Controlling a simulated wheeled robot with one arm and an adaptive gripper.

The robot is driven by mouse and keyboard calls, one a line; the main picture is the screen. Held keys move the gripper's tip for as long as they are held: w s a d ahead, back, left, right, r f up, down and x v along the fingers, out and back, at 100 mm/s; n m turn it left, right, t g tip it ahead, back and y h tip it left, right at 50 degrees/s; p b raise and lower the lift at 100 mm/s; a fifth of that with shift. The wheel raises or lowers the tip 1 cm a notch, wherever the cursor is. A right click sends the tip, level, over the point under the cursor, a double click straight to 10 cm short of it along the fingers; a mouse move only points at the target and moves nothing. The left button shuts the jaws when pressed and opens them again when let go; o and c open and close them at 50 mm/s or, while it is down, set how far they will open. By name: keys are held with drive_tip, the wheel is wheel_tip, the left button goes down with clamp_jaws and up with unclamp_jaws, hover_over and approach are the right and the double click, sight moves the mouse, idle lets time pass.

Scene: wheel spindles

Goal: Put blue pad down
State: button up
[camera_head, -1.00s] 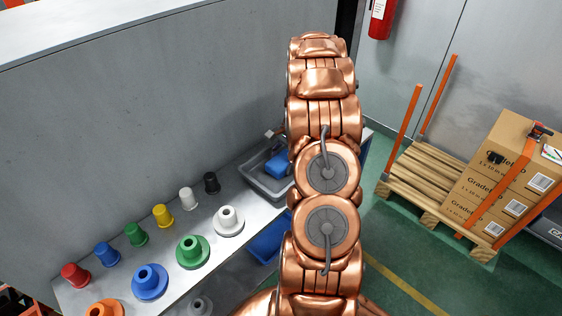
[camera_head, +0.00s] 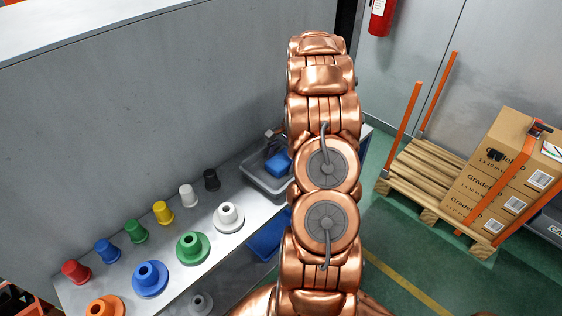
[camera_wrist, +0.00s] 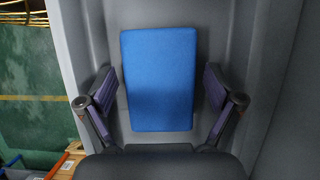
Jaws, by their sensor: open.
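The blue pad (camera_wrist: 160,82) lies flat in a grey bin (camera_wrist: 245,45) in the wrist view. My gripper (camera_wrist: 161,92) is open, with one finger on each side of the pad. Narrow gaps show between the fingers and the pad's edges. In the head view the blue pad (camera_head: 279,163) shows inside the grey bin (camera_head: 257,177) at the far end of the bench, partly hidden by my arm.
Coloured cups and flanged spindles, such as the green spindle (camera_head: 192,248) and white spindle (camera_head: 228,217), stand on the bench left of the bin. A blue bin (camera_head: 268,238) sits lower down. A pallet (camera_head: 425,180) with boxes (camera_head: 505,185) stands right.

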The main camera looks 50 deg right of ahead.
drive_tip(key=b+v, duration=0.3)
drive_tip(key=v, duration=0.7)
drive_tip(key=shift+w+d+r+b, duration=0.1)
drive_tip(key=shift+r+b, duration=0.1)
drive_tip(key=shift+b, duration=0.2)
drive_tip(key=s+a+r+n+g+h, duration=0.1)
drive_tip(key=s+a+r+n, duration=0.15)
drive_tip(key=a, duration=0.55)
drive_tip(key=s+a+r+n, duration=0.1)
drive_tip(key=a+r+n, duration=0.2)
drive_tip(key=a, duration=0.5)
drive_tip(key=s+a+r+n+g+h, duration=0.1)
drive_tip(key=s+a+r+n, duration=0.15)
drive_tip(key=a, duration=0.55)
drive_tip(key=s+a+f+n+h, duration=0.1)
drive_tip(key=s+a+n, duration=0.4)
drive_tip(key=s, duration=0.4)
drive_tip(key=s+a+f+n+h, duration=0.1)
drive_tip(key=s+a+n, duration=0.3)
drive_tip(key=s+a, duration=0.3)
drive_tip(key=shift+s+a+f+n+h, duration=0.3)
drive_tip(key=shift+s+a+f+n, duration=0.1)
drive_tip(key=shift+s, duration=0.6)
drive_tip(key=shift+c, duration=0.4)
